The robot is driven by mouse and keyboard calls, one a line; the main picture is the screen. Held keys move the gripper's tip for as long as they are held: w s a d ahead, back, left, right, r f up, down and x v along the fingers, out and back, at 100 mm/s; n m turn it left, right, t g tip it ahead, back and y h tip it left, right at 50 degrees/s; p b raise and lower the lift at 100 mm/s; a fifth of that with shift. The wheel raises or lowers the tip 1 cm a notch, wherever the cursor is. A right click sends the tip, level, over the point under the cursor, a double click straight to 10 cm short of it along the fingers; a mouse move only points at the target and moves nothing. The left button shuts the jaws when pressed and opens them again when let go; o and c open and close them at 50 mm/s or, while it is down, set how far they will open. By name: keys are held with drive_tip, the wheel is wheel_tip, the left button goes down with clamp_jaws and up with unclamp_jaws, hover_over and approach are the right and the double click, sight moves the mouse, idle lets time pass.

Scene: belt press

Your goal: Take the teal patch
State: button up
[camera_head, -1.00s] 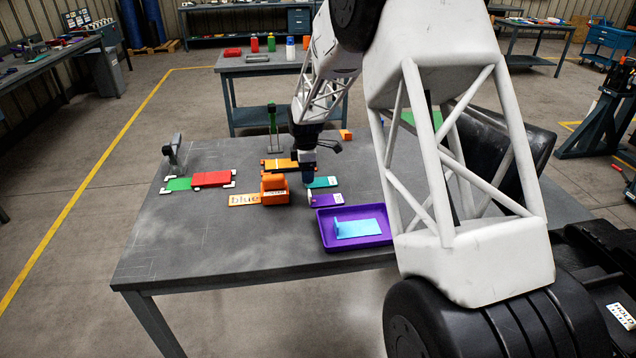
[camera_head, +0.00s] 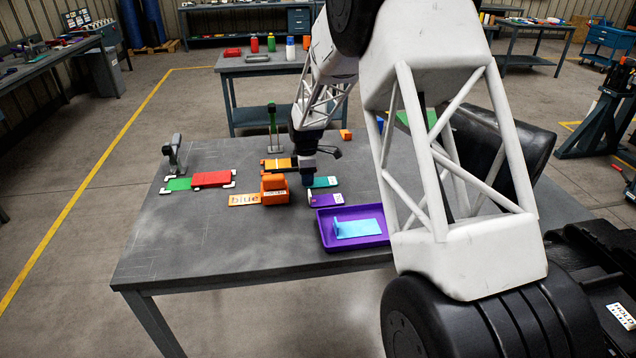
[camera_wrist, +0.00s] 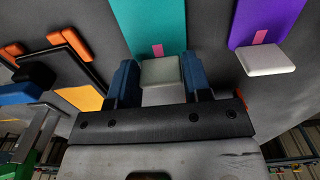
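The teal patch (camera_head: 324,182) lies flat on the table just right of my gripper (camera_head: 308,183). In the wrist view the teal patch (camera_wrist: 152,25) carries a pink mark and a pale grey tab (camera_wrist: 160,71) at its near end. My gripper (camera_wrist: 160,82) has its two blue fingers apart, one on each side of that tab. I cannot tell whether they touch it. The purple patch (camera_head: 326,200), with its own pale tab, lies beside the teal one; it also shows in the wrist view (camera_wrist: 266,20).
A purple tray (camera_head: 328,243) holding a light-blue piece stands in front. An orange block (camera_head: 273,190) and a "blue" label (camera_head: 244,200) lie to the left. A red and green assembly (camera_head: 210,179) lies further left. The table's front left is clear.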

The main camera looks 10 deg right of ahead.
drive_tip(key=c, duration=0.4)
drive_tip(key=shift+r, duration=5.05)
